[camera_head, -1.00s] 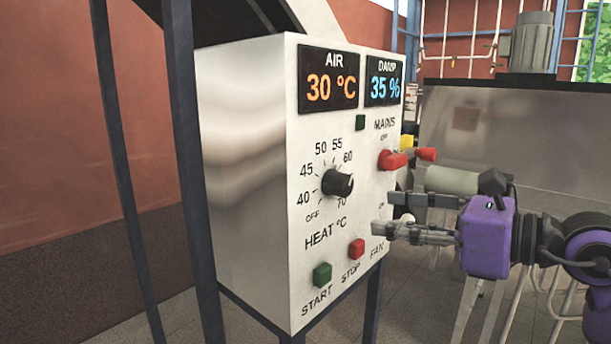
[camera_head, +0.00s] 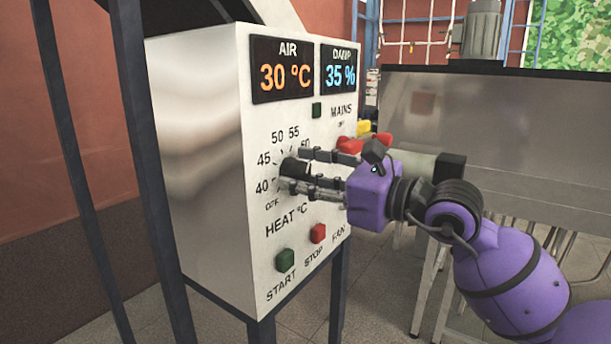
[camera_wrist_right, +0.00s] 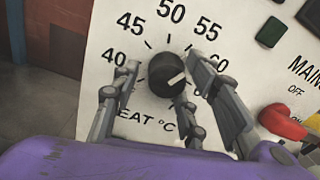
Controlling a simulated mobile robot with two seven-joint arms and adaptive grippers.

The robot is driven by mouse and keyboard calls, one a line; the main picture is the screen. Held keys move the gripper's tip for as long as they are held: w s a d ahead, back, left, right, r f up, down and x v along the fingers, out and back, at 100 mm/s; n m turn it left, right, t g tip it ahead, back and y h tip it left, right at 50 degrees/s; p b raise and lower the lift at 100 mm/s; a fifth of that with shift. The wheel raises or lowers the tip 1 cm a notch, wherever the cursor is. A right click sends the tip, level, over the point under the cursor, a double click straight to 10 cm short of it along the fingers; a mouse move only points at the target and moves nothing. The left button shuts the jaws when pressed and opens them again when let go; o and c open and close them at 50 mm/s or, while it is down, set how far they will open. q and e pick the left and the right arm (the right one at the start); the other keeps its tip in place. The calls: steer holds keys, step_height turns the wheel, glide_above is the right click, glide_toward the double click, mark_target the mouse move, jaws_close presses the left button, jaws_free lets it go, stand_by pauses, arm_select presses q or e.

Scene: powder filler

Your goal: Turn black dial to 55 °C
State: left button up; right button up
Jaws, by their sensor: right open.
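The black dial (camera_head: 290,168) is on the white front panel of the machine, mostly hidden behind my right fingers in the head view. In the right wrist view the dial (camera_wrist_right: 166,76) shows clearly, its white mark pointing right and slightly up, below the 60 label. The 55 label (camera_wrist_right: 208,27) is at its upper right. My right gripper (camera_head: 291,171) is open, its fingers spread on either side of the dial; in the wrist view the fingers (camera_wrist_right: 163,62) look apart from it. Contact cannot be told. My left gripper is not in view.
The AIR display (camera_head: 283,70) reads 30 °C and the DAMP display (camera_head: 339,68) reads 35 %. A red MAINS handle (camera_wrist_right: 283,122) is close to the right of my fingers. Green START (camera_head: 285,260) and red STOP (camera_head: 318,233) buttons are below the dial.

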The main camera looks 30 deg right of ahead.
steer(key=shift+c, duration=0.5)
steer(key=shift+d+f, duration=0.1)
steer(key=c, duration=0.8)
steer(key=shift+c, duration=0.4)
steer(key=shift+w+f+n+b, duration=0.1)
steer(key=shift+f+n+b, duration=0.15)
steer(key=shift+n+b, duration=0.25)
steer(key=shift+n, duration=0.3)
steer(key=o, duration=0.8)
steer(key=shift+o, duration=0.9)
steer(key=shift+a+r, duration=0.1)
steer(key=shift+a, duration=0.1)
steer(key=shift+s, duration=0.2)
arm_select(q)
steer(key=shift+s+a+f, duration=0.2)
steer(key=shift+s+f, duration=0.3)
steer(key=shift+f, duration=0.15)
arm_select(e)
steer(key=shift+w+d+r, duration=0.1)
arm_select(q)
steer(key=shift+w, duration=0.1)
